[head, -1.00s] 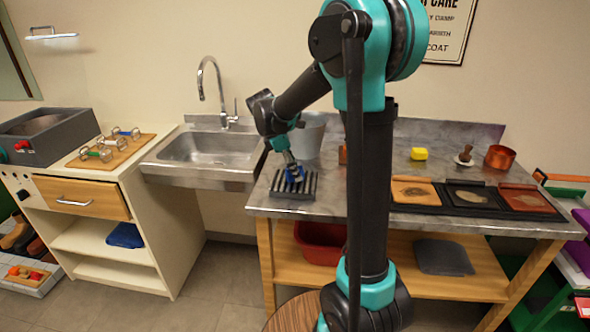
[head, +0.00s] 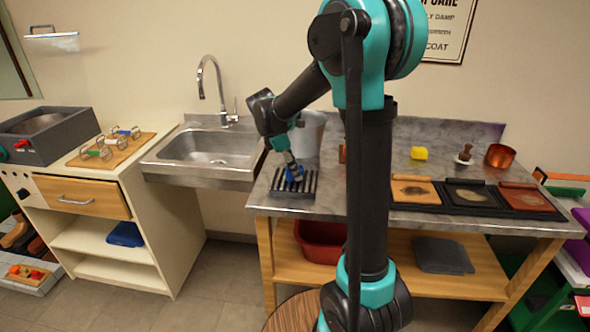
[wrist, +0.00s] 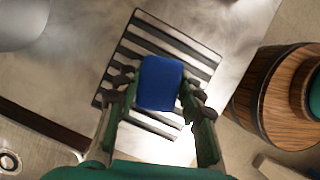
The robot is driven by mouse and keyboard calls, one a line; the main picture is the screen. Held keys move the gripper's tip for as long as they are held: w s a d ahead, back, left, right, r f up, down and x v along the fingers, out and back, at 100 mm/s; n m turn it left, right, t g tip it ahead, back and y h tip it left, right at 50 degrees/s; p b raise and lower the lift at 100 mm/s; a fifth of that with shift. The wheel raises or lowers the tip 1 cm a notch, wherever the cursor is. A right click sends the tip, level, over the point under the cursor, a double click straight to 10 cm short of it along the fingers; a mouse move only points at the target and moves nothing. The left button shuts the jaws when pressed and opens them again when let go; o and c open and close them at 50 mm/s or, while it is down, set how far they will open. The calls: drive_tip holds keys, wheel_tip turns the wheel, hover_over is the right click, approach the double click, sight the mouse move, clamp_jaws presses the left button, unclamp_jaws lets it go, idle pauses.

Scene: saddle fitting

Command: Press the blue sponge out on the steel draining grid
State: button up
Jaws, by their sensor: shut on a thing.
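The blue sponge (wrist: 160,83) is between the two fingers of my gripper (wrist: 158,88) in the wrist view, with a finger against each side. It also shows small in the head view (head: 294,173), partly hidden by my gripper (head: 292,170). My gripper is shut on the sponge, over the steel draining grid (wrist: 190,48). The grid (head: 308,186) is a dark slatted rack near the left front of the grey worktop. I cannot tell whether the sponge touches the slats.
A grey bucket (head: 308,135) stands just behind the grid, and a steel sink (head: 208,150) lies to its left. A tray of leather panels (head: 470,196) lies to the right. A wooden barrel-like stool (wrist: 280,95) shows in the wrist view.

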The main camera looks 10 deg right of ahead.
drive_tip(key=shift+r, duration=3.45)
